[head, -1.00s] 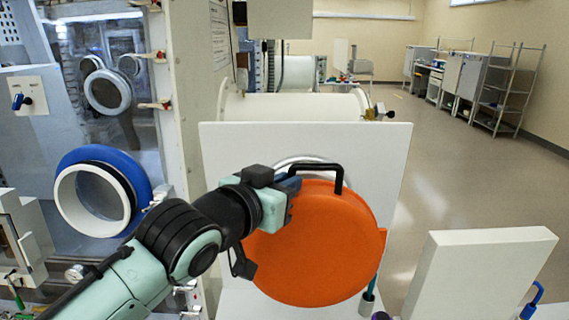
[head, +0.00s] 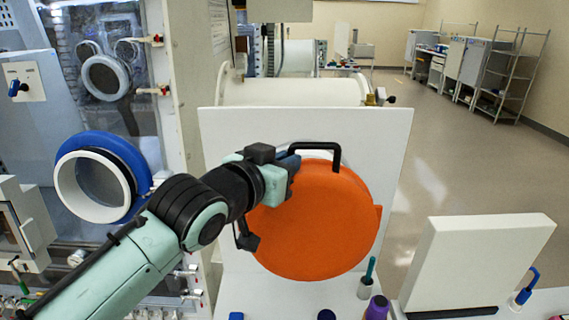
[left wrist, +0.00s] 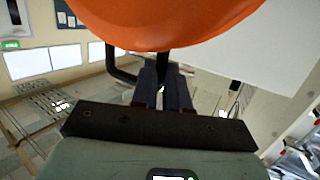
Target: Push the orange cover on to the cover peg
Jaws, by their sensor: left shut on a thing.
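The orange cover (head: 318,225) is a large round disc with a black bar handle (head: 322,147) at its top. It stands upright in front of a white panel (head: 388,140). My left gripper (head: 292,163) is shut on the cover's black handle, at its left end. In the left wrist view the cover (left wrist: 165,18) fills the top, and the gripper fingers (left wrist: 163,88) close on the handle (left wrist: 122,72) just below its edge. The cover peg cannot be made out; the cover and my arm hide much of the panel. My right gripper is not in view.
A white cylinder (head: 290,91) lies behind the panel. A blue-rimmed port (head: 95,185) is at the left. A white upright block (head: 478,262) stands at the lower right. A bottle with a purple cap (head: 377,306) and a small brush holder (head: 366,286) stand below the cover.

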